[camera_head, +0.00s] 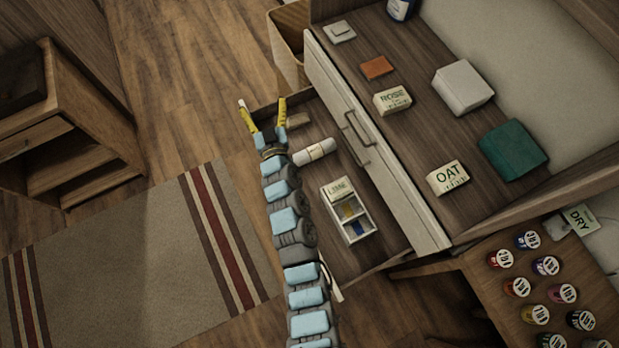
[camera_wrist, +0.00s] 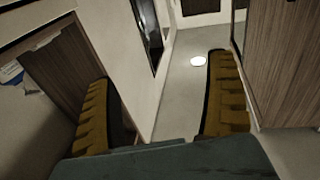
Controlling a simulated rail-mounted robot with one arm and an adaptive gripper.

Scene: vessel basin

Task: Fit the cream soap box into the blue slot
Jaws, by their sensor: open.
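Two pale, cream-looking labelled boxes lie on the dark wooden counter: one marked OAT (camera_head: 447,178) and one marked ROSE (camera_head: 392,99). A similar box marked LIME (camera_head: 339,190) sits in the far end of a white divided tray (camera_head: 373,226) inside the open drawer. Nearer compartments of the tray show a blue patch (camera_head: 347,211) and a yellowish patch; their exact bounds are too small to tell. My gripper (camera_head: 262,101) is open and empty by the drawer's upper left corner, away from the boxes. In the wrist view its two yellow fingers (camera_wrist: 160,66) stand wide apart with nothing between them.
A rolled white cloth (camera_head: 315,152) and a small brown block (camera_head: 298,120) lie in the drawer. The counter holds an orange-brown block (camera_head: 377,67), a white box (camera_head: 463,87) and a teal bundle (camera_head: 513,149). Several jars stand on the lower right table (camera_head: 480,293). The drawer front (camera_head: 375,150) separates tray and counter.

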